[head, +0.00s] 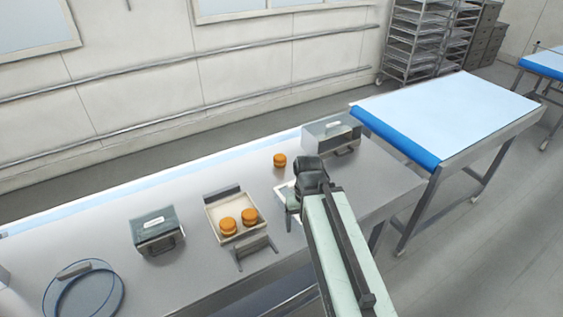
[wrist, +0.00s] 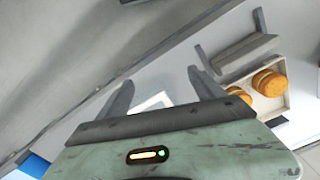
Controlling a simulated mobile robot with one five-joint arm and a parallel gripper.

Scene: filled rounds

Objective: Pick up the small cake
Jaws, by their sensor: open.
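Several small round orange-brown cakes are in view. One cake (head: 279,160) stands alone on the steel table, beyond and slightly left of my gripper in the head view. Two others, a left cake (head: 228,225) and a right cake (head: 249,216), sit in a shallow pale tray (head: 213,212). My gripper (head: 292,212) is over the table to the right of that tray. In the wrist view my gripper (wrist: 160,84) has its two fingers spread with no cake between them. Cakes in the tray (wrist: 268,82) show at the right there. The lone cake is not visible in the wrist view.
A white flat item (head: 284,188) lies partly hidden under my gripper. A metal box (head: 330,130) stands beyond it, and a dark-lidded box (head: 155,228) left of the tray. A round clear dish (head: 62,300) is at the far left. A blue-edged table (head: 450,115) adjoins on the right.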

